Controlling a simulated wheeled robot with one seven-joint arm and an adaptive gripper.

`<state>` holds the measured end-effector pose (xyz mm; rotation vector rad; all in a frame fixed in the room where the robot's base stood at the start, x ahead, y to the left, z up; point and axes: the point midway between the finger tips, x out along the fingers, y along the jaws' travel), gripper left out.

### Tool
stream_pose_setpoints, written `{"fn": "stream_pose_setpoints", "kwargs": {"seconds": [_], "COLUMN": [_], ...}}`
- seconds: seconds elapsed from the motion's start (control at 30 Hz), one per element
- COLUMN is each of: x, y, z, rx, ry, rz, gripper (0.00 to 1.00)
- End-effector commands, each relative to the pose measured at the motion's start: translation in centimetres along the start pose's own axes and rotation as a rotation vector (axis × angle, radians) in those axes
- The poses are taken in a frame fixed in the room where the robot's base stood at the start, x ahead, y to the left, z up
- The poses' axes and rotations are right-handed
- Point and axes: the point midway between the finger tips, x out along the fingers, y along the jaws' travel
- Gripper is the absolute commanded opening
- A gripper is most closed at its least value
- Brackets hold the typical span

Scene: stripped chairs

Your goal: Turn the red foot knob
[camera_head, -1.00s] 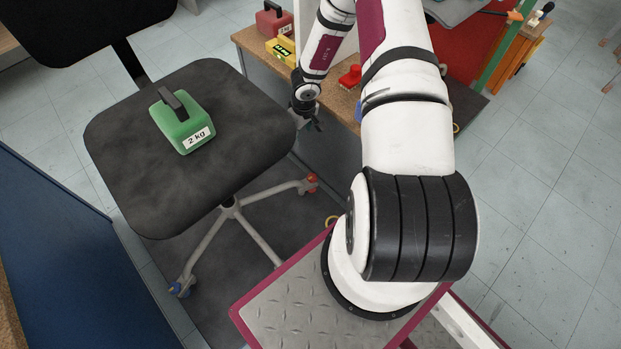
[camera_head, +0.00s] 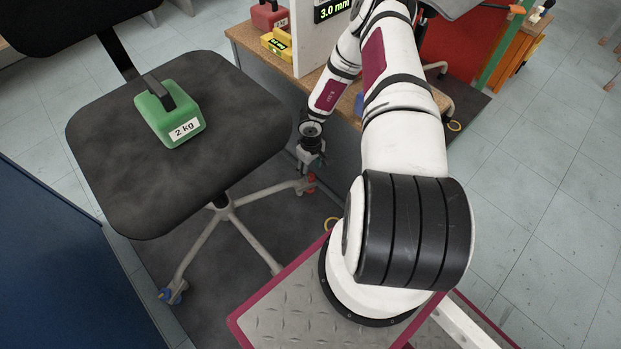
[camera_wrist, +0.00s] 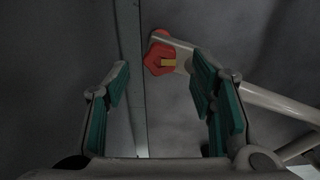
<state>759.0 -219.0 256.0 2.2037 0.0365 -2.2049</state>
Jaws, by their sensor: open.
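The red foot knob (camera_wrist: 160,59) shows in the wrist view, a lobed red knob with a yellow mark, at the end of a grey chair leg. It lies ahead of my gripper (camera_wrist: 162,95), between the lines of its two fingers and nearer the right one. The fingers have teal pads, stand apart and hold nothing. In the head view the red knob (camera_head: 311,180) is at the end of the chair's right leg, partly behind my gripper (camera_head: 310,168), which hangs just above it. I cannot tell whether they touch.
The chair (camera_head: 185,95) has a dark seat bearing a green 2 kg weight (camera_head: 168,112). Another foot has a blue knob (camera_head: 172,292). A wooden bench (camera_head: 248,43) holds a red weight (camera_head: 270,17) and a yellow box (camera_head: 277,43). Dark mat (camera_head: 215,290) lies below.

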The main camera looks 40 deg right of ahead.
Motion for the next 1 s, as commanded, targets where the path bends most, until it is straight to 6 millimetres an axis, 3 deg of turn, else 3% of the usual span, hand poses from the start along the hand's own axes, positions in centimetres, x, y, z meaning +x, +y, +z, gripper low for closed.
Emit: {"fn": "stream_pose_setpoints", "kwargs": {"seconds": [0.03,0.23,0.67,0.9,1.0], "x": [1.3,3.6,4.5,4.5,4.5], "y": [-0.1,0.0,0.0,0.0,0.0], "z": [0.1,0.0,0.0,0.0,0.0], "rx": [0.001,0.001,0.0,0.0,0.0], "ry": [-0.001,0.001,0.001,0.001,0.001], "rz": [-0.002,-0.001,0.0,0.0,0.0], "gripper": [0.51,0.51,0.51,0.02,0.02]}}
